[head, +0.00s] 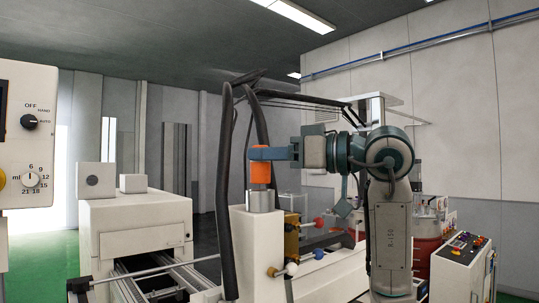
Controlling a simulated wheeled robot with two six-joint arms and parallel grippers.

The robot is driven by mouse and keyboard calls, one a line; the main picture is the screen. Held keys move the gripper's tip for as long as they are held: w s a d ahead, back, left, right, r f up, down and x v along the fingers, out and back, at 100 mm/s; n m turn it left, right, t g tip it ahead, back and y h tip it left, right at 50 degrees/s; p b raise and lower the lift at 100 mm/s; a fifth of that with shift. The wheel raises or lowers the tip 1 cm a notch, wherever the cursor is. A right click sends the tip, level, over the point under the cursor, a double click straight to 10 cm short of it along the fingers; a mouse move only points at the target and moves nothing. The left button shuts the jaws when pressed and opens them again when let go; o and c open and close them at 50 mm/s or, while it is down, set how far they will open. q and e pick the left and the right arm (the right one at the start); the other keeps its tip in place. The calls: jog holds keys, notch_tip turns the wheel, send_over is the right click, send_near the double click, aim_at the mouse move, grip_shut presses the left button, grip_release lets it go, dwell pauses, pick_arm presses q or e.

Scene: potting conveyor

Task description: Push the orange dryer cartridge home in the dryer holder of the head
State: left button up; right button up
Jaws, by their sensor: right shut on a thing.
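The orange dryer cartridge (261,174) stands upright above the grey cylindrical dryer holder (263,200). Its lower end meets the holder's top rim; how deep it sits inside is hidden. The holder is on top of the white head (257,250) in the middle of the head view. My right gripper (260,154) reaches in from the right, with its blue-grey fingers shut on the upper part of the cartridge. My left gripper is not in view.
Thick black hoses (226,190) hang close to the left of the cartridge and holder. A white machine housing (136,232) stands at left and a control panel (28,135) at far left. A push-button console (463,258) stands at lower right.

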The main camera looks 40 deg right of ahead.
aim_at(269, 178)
jog(key=shift+f+b, duration=1.4)
jog(key=shift+f, duration=0.6)
dwell(0.4)
jog(key=o, duration=1.1)
jog(key=shift+s+d+f, duration=0.1)
jog(key=shift+s+d, duration=0.05)
jog(key=shift+s, duration=0.1)
jog(key=b+v, duration=0.5)
jog(key=v, duration=0.5)
jog(key=shift+d, duration=0.1)
